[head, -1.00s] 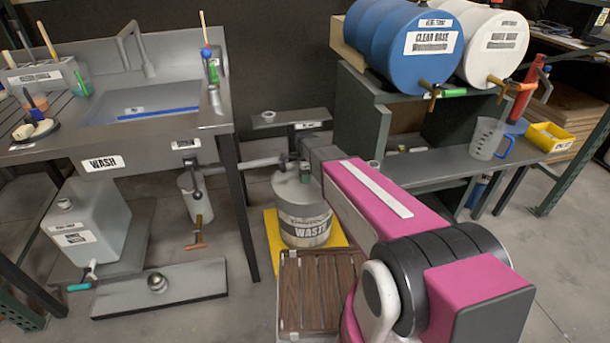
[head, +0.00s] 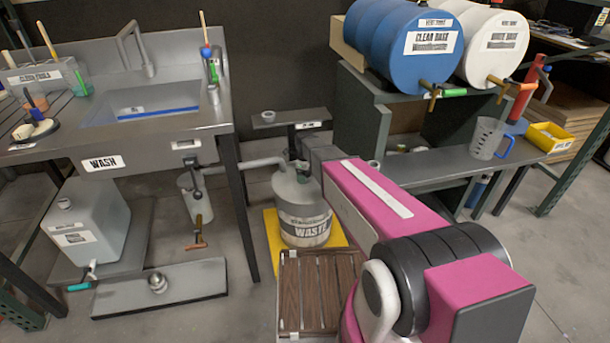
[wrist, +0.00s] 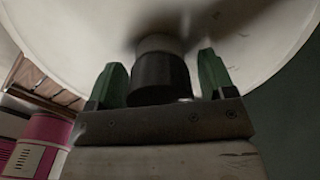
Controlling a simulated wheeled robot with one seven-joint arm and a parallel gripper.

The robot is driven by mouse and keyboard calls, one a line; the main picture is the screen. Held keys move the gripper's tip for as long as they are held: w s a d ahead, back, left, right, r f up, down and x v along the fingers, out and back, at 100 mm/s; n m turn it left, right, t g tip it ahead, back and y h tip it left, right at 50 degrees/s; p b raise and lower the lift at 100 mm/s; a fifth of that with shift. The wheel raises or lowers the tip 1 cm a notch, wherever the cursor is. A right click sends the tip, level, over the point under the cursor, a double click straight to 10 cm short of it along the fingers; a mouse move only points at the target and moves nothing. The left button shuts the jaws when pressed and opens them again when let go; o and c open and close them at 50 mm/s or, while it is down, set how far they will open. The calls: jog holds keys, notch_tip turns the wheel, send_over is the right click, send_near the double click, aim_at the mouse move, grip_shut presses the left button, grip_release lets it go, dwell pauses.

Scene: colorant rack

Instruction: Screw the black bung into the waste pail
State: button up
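The waste pail (head: 304,222) is a grey drum labelled WASTE, standing upright on a yellow mat (head: 337,262). My gripper (wrist: 161,82) is low over the pail's top, with its two green fingers on either side of the black bung (wrist: 160,78). The fingers appear closed on the bung. A grey, blurred neck or shadow shows directly behind the bung, against the pale round pail top (wrist: 265,35) in the wrist view. How deep the bung sits is not visible.
A brown slatted platform (head: 322,290) lies in front of the pail. A sink bench labelled WASH (head: 104,164) stands left, its grey drain pipe (head: 250,164) reaching towards the pail. A shelf (head: 440,168) stands right, below the blue drum (head: 410,40) and white drum (head: 490,45).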

jog(key=n, duration=1.3)
jog(key=shift+n, duration=0.4)
jog(key=c, duration=0.9)
jog(key=shift+o, duration=0.2)
jog(key=m, duration=0.6)
jog(key=shift+m, duration=0.3)
jog(key=m, duration=0.7)
